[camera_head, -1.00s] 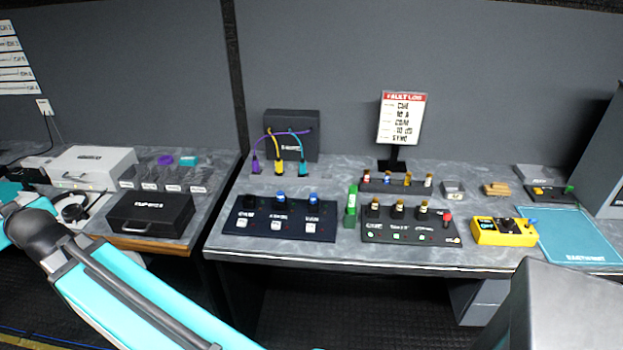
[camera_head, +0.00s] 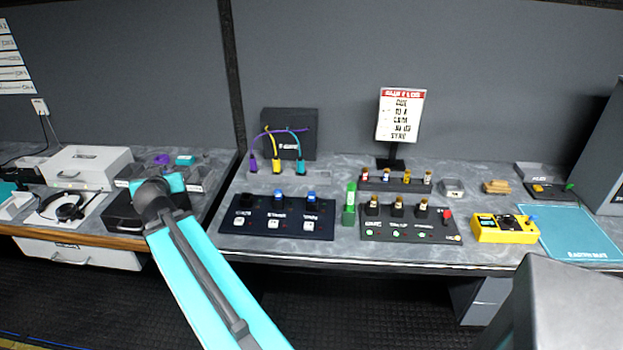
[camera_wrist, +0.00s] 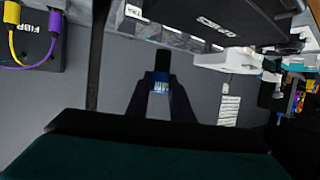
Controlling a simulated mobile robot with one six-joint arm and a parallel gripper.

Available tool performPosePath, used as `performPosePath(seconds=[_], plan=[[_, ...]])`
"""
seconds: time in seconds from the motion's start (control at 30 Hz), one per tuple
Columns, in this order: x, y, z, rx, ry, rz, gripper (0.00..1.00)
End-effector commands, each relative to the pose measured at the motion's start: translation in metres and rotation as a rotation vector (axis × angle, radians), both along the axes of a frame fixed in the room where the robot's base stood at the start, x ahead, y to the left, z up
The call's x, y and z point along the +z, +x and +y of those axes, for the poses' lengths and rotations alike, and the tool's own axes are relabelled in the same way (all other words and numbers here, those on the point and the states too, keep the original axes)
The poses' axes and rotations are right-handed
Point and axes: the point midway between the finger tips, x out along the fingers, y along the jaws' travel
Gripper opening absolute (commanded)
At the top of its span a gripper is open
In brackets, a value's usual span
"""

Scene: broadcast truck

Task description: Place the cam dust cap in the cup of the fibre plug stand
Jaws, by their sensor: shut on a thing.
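In the wrist view my gripper (camera_wrist: 160,95) is shut on a small dark piece with a blue, lettered face (camera_wrist: 160,86), which I take to be the cam dust cap; its lettering is too small to read surely. The held piece is up in the air, apart from any surface. In the head view my arm hides the gripper and the cap. A low grey stand (camera_head: 289,178) with purple, yellow and teal plugs, apparently the fibre plug stand, is at the back left of the right-hand bench, right of my arm. Its cup cannot be made out.
A black fibre box (camera_head: 290,126) stands behind the plugs, with cables looping forward. A dark panel (camera_head: 262,226) with caps is in front. A green upright piece (camera_head: 349,204) stands beside it. A black case (camera_head: 119,213) lies on the left bench near my arm.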

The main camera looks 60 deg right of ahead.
Motion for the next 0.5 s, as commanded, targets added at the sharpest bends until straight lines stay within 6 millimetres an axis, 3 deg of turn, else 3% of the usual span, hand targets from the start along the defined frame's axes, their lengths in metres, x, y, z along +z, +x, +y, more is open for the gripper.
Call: performPosePath(seconds=[0.03, 0.2, 0.5], plan=[[-0.006, -0.013, -0.021, -0.046, 0.001, 0.002, 0.0], [-0.017, -0.056, -0.079, -0.191, 0.001, 0.003, 0.0], [-0.034, -0.145, -0.17, -0.446, 0.002, 0.003, 0.0]])
